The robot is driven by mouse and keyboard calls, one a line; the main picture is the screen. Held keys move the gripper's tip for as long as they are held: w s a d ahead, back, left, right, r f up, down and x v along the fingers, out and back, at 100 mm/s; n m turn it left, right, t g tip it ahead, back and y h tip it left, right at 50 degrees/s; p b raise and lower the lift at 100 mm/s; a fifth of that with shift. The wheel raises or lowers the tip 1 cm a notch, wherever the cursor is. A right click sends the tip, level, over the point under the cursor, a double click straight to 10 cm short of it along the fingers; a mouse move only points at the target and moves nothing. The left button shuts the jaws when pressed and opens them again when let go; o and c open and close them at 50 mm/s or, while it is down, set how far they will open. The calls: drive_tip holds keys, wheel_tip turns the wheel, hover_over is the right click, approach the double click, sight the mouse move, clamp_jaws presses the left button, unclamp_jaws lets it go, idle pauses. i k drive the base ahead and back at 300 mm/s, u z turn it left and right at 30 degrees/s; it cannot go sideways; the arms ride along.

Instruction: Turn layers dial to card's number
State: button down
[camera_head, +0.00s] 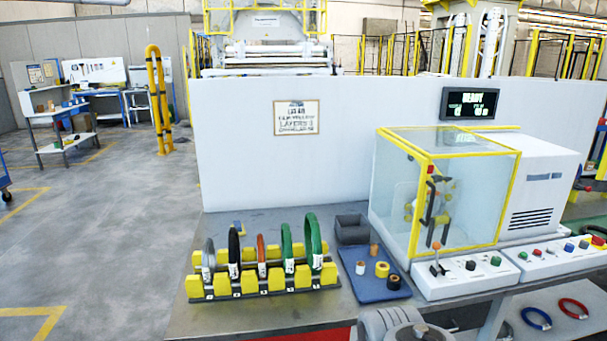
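A framed card (296,118) hangs on the white wall. One of its lines seems to read LAYERS with a figure like a 3, but the print is blurred. Two white control panels stand at the right, a front one (450,285) with a lever (437,258) and a few knobs, and another (553,262) with several coloured knobs. Which knob is the layers dial, and its setting, are too small to tell. Grey rounded parts at the bottom edge seem to be my arm. My gripper's fingers do not show.
A yellow-framed clear guard (440,190) stands behind the front panel. A yellow rack (190,288) of coils, a blue mat (365,285) with rolls and a dark bin (352,229) fill the table's left and middle. A display (470,103) seems to read READY.

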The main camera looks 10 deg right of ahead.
sight(568, 248)
drive_tip(key=z, duration=2.25)
drive_tip(key=k, duration=0.65)
drive_tip(key=z, duration=0.6)
drive_tip(key=i, duration=1.4)
drive_tip(key=u, duration=0.45)
drive_tip(key=i, duration=1.2)
drive_tip(key=u, duration=1.55)
drive_tip(key=i, duration=0.95)
drive_tip(key=u, duration=0.85)
